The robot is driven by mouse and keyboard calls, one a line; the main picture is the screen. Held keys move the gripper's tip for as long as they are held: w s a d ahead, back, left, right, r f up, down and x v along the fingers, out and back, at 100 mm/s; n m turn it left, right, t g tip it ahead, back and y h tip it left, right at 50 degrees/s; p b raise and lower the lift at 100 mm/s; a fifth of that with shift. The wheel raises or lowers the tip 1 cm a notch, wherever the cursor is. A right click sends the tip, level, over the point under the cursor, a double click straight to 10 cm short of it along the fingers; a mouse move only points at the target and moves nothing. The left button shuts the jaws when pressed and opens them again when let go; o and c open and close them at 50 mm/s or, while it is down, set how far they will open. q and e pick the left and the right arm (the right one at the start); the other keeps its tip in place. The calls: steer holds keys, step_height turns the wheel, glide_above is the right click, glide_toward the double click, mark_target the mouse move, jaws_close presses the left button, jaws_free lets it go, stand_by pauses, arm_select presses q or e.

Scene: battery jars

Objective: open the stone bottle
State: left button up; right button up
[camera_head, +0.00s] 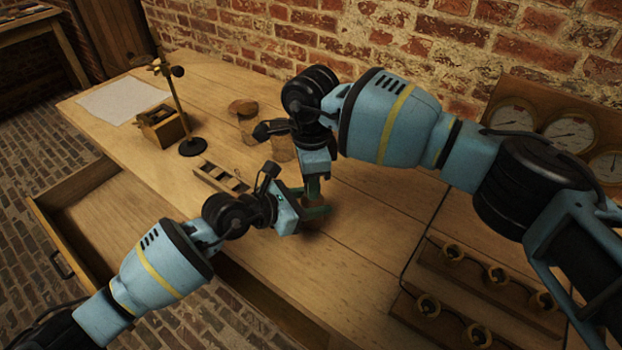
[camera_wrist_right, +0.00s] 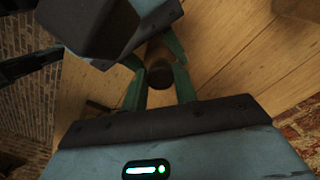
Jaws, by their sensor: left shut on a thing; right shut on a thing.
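The stone bottle (camera_head: 314,224) is a small brown vessel on the bench, mostly hidden behind my grippers in the head view. My left gripper (camera_head: 318,211) comes in from the left, low, and is shut on its body. My right gripper (camera_head: 313,188) points down from above and is shut at its top. In the right wrist view, a dark round stopper (camera_wrist_right: 160,75) shows between the green fingers of my right gripper (camera_wrist_right: 161,88). The fingers of my left gripper (camera_wrist_right: 155,53) show beyond it. Whether the stopper is seated or lifted cannot be told.
Jars (camera_head: 281,147) stand behind the grippers, near a slotted wooden rack (camera_head: 222,179). A metal stand (camera_head: 192,146), a wooden box (camera_head: 162,127) and paper (camera_head: 121,101) are at the left. A lamp board (camera_head: 490,283) and gauges (camera_head: 570,134) are at the right. A drawer (camera_head: 90,215) is open in front.

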steer(key=shift+r, duration=0.15)
steer(key=shift+r, duration=0.95)
steer(key=shift+r, duration=2.05)
arm_select(q)
steer(key=o, duration=1.5)
steer(key=shift+c, duration=0.2)
arm_select(e)
steer(key=shift+r+p, duration=0.35)
steer(key=shift+r, duration=0.4)
arm_select(q)
steer(key=v, duration=1.2)
